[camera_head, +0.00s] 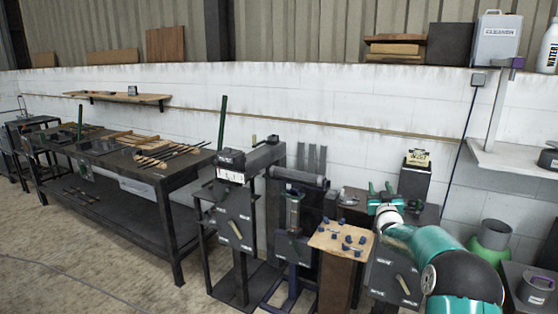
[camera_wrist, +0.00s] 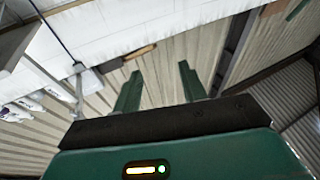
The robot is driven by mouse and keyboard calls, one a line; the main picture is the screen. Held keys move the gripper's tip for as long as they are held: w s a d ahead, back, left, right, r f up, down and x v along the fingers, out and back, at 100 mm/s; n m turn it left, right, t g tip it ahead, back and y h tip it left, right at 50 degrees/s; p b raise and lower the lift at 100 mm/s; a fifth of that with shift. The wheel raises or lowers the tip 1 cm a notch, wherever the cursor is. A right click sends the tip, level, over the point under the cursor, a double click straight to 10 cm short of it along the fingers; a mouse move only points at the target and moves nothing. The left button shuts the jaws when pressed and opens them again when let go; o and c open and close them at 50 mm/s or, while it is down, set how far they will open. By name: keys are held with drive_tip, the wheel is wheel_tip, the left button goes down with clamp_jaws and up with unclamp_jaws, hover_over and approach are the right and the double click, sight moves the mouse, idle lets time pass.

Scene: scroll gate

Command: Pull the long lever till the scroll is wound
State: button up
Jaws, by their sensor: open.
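A long dark-green bar (camera_head: 222,122) stands upright behind a dark stand with a small dial face; it looks like the long lever, but its lower end is hidden. A dark horizontal roller (camera_head: 300,178) sits on the frame right of that stand and may be the scroll; I cannot tell how far it is wound. My gripper (camera_head: 384,190) is well to the right of both, above the dark boxes at the right. In the wrist view my gripper (camera_wrist: 160,68) has its two green fingers apart with nothing between them, pointing at the upper wall.
A long workbench (camera_head: 165,180) with tools stands at the left. A dark stand (camera_head: 236,215) and a wooden-topped block (camera_head: 342,240) with blue knobs stand close together in the middle. A green round container (camera_head: 491,240) is at the right.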

drive_tip(key=s+a+r+g+y, duration=0.1)
drive_tip(key=s+a+r+g, duration=0.25)
drive_tip(key=s+a, duration=0.45)
drive_tip(key=s+a+r+g, duration=0.3)
drive_tip(key=s+a+r, duration=0.15)
drive_tip(key=s, duration=0.75)
drive_tip(key=s+a+f+g, duration=0.2)
drive_tip(key=s+f+g, duration=0.1)
drive_tip(key=s, duration=0.9)
drive_tip(key=s+a+f+g, duration=0.2)
drive_tip(key=s+f, duration=0.1)
drive_tip(key=s, duration=1)
drive_tip(key=s+a+f+g+y, duration=0.1)
drive_tip(key=s+a+f+g, duration=0.1)
drive_tip(key=s, duration=1)
drive_tip(key=shift+s+a+f+g, duration=0.15)
drive_tip(key=shift+s+f+g, duration=0.25)
drive_tip(key=shift+f+g, duration=0.4)
